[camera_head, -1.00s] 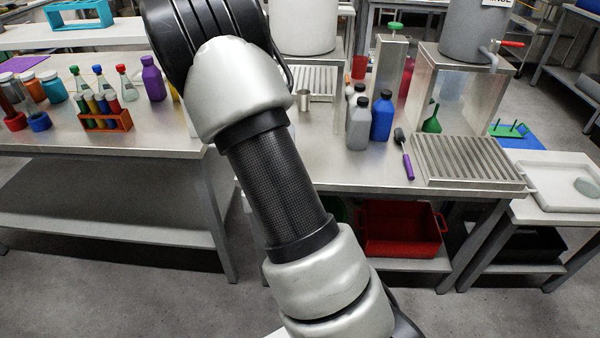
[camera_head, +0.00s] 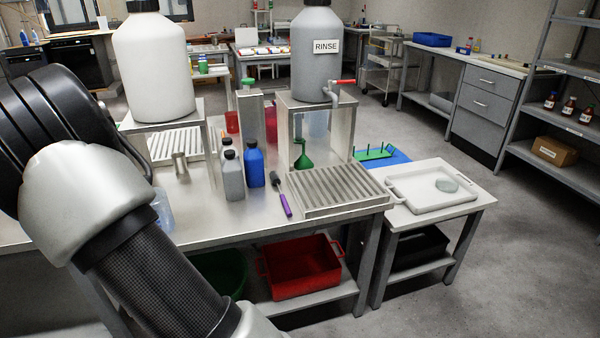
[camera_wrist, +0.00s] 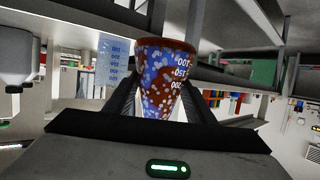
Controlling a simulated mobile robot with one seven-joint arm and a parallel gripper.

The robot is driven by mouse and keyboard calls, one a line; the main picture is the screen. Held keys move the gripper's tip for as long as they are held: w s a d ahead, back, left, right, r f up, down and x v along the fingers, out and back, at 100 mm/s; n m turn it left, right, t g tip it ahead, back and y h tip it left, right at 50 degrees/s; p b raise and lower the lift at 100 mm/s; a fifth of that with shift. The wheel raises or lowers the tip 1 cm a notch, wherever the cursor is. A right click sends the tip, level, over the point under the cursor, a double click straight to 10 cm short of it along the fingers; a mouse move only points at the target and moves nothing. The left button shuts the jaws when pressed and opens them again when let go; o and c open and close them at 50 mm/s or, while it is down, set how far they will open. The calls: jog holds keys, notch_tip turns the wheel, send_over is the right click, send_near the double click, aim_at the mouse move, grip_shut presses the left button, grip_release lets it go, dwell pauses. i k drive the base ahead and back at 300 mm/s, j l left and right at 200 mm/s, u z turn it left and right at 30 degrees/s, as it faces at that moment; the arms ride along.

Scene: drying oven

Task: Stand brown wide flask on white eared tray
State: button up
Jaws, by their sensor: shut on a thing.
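In the wrist view, the brown flask (camera_wrist: 163,75) has a blue and white mottled pattern and white volume marks. It sits between the dark fingers of my gripper (camera_wrist: 158,98), which is shut on it. My gripper and the flask are out of the head view, where only my arm shows at lower left. The white eared tray (camera_head: 417,190) lies on the small side table at right, well apart from my arm.
The steel bench holds a slatted rack (camera_head: 335,187), grey bottle (camera_head: 233,178), blue bottle (camera_head: 254,165), purple-handled tool (camera_head: 285,203) and a stand under the RINSE tank (camera_head: 316,60). A red crate (camera_head: 300,270) is below. Floor at right is open.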

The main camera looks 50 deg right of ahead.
aim_at(416, 193)
jog(key=k+l+z, duration=0.1)
jog(key=l, duration=0.4)
jog(key=k+l+z, duration=0.15)
jog(key=l, duration=0.35)
jog(key=k+l+z, duration=0.1)
jog(key=l, duration=0.45)
jog(key=k+l+z, duration=0.1)
jog(key=l, duration=0.4)
jog(key=k+l+z, duration=0.15)
jog(key=l, duration=0.4)
